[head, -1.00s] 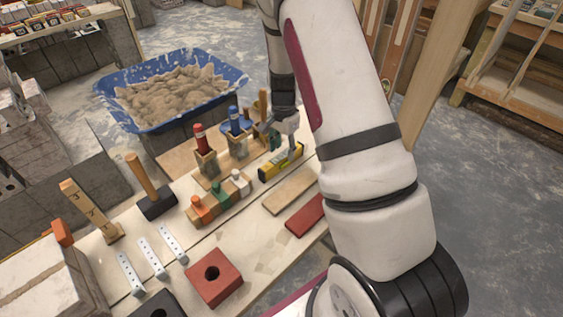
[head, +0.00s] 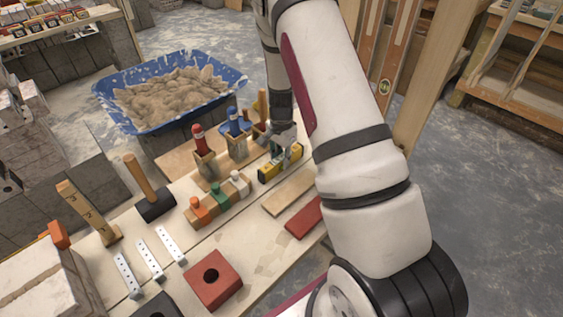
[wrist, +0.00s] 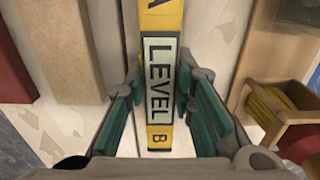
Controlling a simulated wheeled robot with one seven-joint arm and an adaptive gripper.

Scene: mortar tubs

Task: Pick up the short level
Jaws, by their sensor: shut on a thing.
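The short level (head: 266,174) is yellow and black and lies near the far right of the bench in the head view. In the wrist view the level (wrist: 161,70) runs lengthwise between the fingers, with "LEVEL" on a pale label and a "B" at its near end. My gripper (head: 284,152) is over the level, pointing down, and is shut on it. In the wrist view my gripper (wrist: 160,90) has one green-padded finger on each side of it. I cannot tell whether the level is clear of the bench top.
A wooden strip (head: 287,193) and a red bar (head: 304,217) lie just in front of the level. Wooden holders with red-topped (head: 201,145) and blue-topped (head: 235,125) tools stand left of it. A blue mortar tub (head: 150,128) is behind.

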